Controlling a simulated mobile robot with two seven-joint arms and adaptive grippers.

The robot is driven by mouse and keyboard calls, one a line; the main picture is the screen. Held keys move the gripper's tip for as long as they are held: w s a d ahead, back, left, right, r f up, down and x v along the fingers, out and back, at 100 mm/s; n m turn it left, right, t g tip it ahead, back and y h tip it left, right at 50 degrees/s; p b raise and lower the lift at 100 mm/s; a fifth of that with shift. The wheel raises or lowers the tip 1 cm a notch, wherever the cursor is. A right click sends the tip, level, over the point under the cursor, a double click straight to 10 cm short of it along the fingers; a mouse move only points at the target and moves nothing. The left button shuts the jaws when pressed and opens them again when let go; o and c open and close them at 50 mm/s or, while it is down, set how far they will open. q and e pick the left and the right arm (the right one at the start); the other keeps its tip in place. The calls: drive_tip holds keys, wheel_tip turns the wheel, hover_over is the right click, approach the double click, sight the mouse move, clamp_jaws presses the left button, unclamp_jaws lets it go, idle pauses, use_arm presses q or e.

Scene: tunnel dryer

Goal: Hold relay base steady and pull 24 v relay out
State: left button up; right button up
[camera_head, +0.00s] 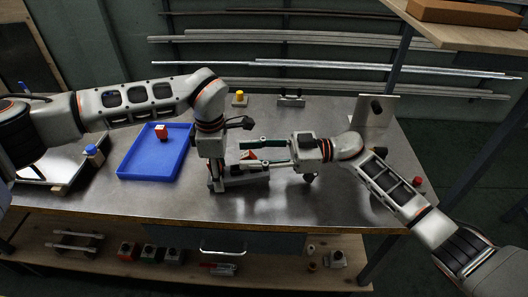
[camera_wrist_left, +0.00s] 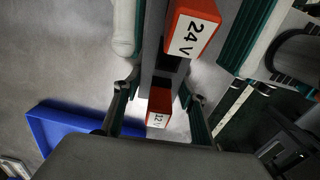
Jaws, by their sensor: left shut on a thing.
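The relay base (camera_wrist_left: 158,50) is a grey bar on the bench, with a red 24 V relay (camera_wrist_left: 192,30) and a red 12 V relay (camera_wrist_left: 159,106) on it. My left gripper (camera_head: 216,186) points down and is shut on the relay base, its fingers on either side near the 12 V relay in the wrist view. My right gripper (camera_head: 246,152) comes from the right, its green-padded fingers spread around the 24 V relay, which also shows in the head view (camera_head: 252,156). In the left wrist view gaps show between these fingers and the relay. My left gripper partly hides the base in the head view.
A blue tray (camera_head: 140,171) left of the base holds a red and white block (camera_head: 161,131). A yellow-topped part (camera_head: 239,98) and a grey fixture (camera_head: 291,98) stand at the back. An upright metal plate (camera_head: 386,110) stands behind my right arm. The front bench top is mostly clear.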

drive_tip(key=shift+a, duration=0.25)
clamp_jaws()
drive_tip(key=c, duration=1)
unclamp_jaws()
drive_tip(key=shift+a+r, duration=0.15)
drive_tip(key=shift+r, duration=0.9)
clamp_jaws()
